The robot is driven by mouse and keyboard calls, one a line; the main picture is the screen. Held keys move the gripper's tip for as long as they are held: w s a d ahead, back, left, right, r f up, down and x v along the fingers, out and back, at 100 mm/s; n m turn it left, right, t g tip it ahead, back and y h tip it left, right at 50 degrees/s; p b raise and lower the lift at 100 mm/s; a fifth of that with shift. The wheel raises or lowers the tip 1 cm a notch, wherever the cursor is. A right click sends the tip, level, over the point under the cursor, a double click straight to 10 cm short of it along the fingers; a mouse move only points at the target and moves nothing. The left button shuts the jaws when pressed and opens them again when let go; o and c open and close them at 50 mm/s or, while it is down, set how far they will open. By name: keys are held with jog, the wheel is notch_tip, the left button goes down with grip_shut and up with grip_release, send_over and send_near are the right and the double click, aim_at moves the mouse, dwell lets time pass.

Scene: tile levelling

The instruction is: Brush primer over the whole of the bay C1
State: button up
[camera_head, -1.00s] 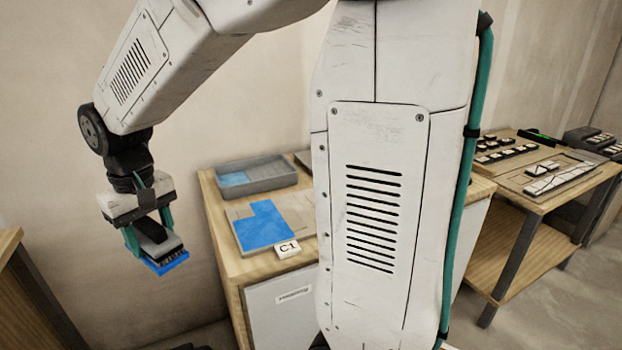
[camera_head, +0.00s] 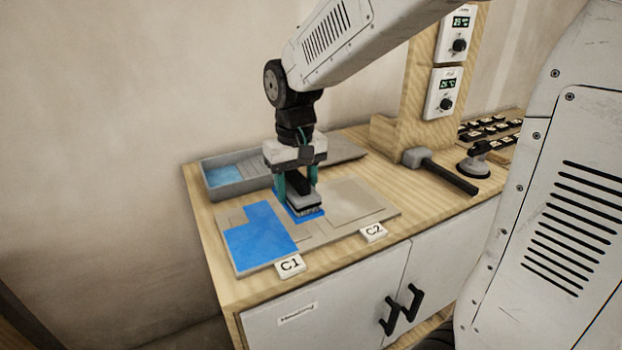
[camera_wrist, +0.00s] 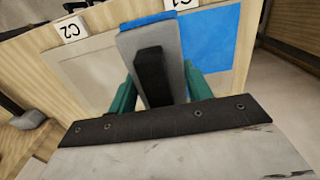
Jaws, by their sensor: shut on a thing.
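Bay C1 (camera_head: 262,236), on the board at the left of the bench, is mostly blue with primer. A bare grey patch shows at its far left corner. Its label C1 (camera_head: 290,266) stands at the near edge. My gripper (camera_head: 297,190) is shut on a grey and black brush (camera_head: 303,200) with blue bristles (camera_head: 308,216). The brush is at the far right side of C1, toward bay C2; I cannot tell whether it touches the board. In the wrist view the brush (camera_wrist: 152,65) hides part of the board, with blue C1 (camera_wrist: 213,45) beside it.
A grey tray (camera_head: 240,185) with blue primer lies behind the board. Bare bay C2 (camera_head: 355,200) is to the right, with its label (camera_head: 373,233). A black-handled mallet (camera_head: 445,175) and a suction cup (camera_head: 475,165) lie further right, near a post with two dials.

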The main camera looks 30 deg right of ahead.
jog(key=shift+f, duration=3.15)
